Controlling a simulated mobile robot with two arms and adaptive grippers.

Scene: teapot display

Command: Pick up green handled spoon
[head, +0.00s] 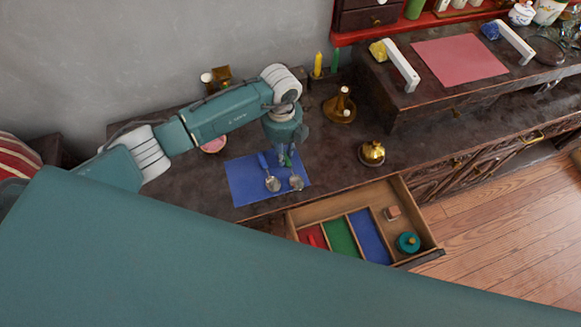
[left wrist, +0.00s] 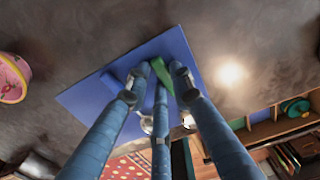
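The green-handled spoon (head: 296,182) lies on a blue mat (head: 240,185) on the dark countertop. A blue-handled spoon (head: 272,183) lies to its left on the same mat. My left gripper (head: 286,157) is over the green handle, pointing down, and partly hides it. In the left wrist view the green handle (left wrist: 162,74) shows between the spread fingertips (left wrist: 160,78), with gaps between the fingers. I cannot tell whether a finger touches the handle. The spoon bowls are partly hidden behind the fingers there. My right gripper is not in view.
An open drawer (head: 417,211) with red, green and blue compartments juts out below the mat. A brass bell (head: 372,153) and a candle holder (head: 340,108) stand to the right. A pink bowl (head: 214,144) is left of the mat. A raised shelf (head: 440,98) stands at back right.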

